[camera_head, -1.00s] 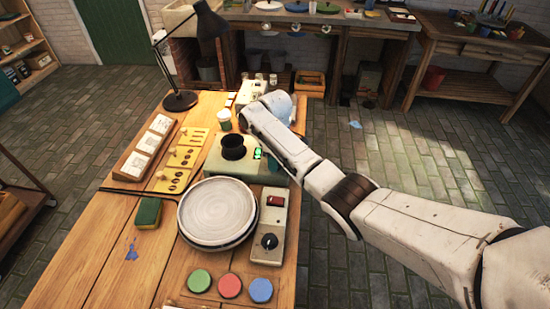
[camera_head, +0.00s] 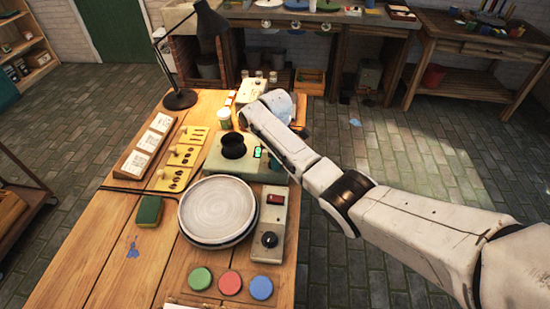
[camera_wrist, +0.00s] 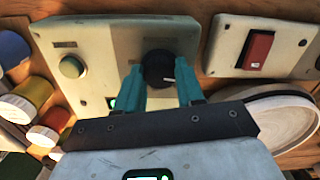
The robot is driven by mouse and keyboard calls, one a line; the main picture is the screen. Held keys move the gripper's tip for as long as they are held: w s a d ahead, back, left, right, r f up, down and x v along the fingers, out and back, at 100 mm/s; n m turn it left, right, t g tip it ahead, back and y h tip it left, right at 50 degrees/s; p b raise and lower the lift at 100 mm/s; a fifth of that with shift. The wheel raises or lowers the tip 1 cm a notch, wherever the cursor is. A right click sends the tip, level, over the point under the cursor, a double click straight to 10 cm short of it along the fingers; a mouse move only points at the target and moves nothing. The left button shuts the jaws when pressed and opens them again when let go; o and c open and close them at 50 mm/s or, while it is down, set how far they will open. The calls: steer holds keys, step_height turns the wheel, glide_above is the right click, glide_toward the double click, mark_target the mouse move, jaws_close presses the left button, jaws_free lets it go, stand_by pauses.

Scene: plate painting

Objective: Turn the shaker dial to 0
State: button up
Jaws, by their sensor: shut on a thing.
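The pale green shaker box (camera_head: 219,164) stands on the wooden table, with a black round cup (camera_head: 233,146) on top and a small lit green display (camera_head: 258,153). In the wrist view the box face (camera_wrist: 107,45) bears a round green button and a black dial (camera_wrist: 157,66). A white mark on the dial points right and slightly down. My gripper (camera_wrist: 161,80) has its two teal fingers on either side of the dial, shut on it. The display's reading is mostly covered in the wrist view.
A control box (camera_head: 270,222) with a red switch and black knob stands beside a stacked grey plate (camera_head: 217,209). Paint jars (camera_wrist: 32,93) are at the wrist view's left. A black lamp (camera_head: 182,98) stands behind. The floor right of the table is clear.

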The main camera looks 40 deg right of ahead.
steer(key=shift+w+r, duration=0.1)
steer(key=o, duration=1)
steer(key=shift+o, duration=0.2)
step_height(320, 180, up, 11)
steer(key=shift+f, duration=0.25)
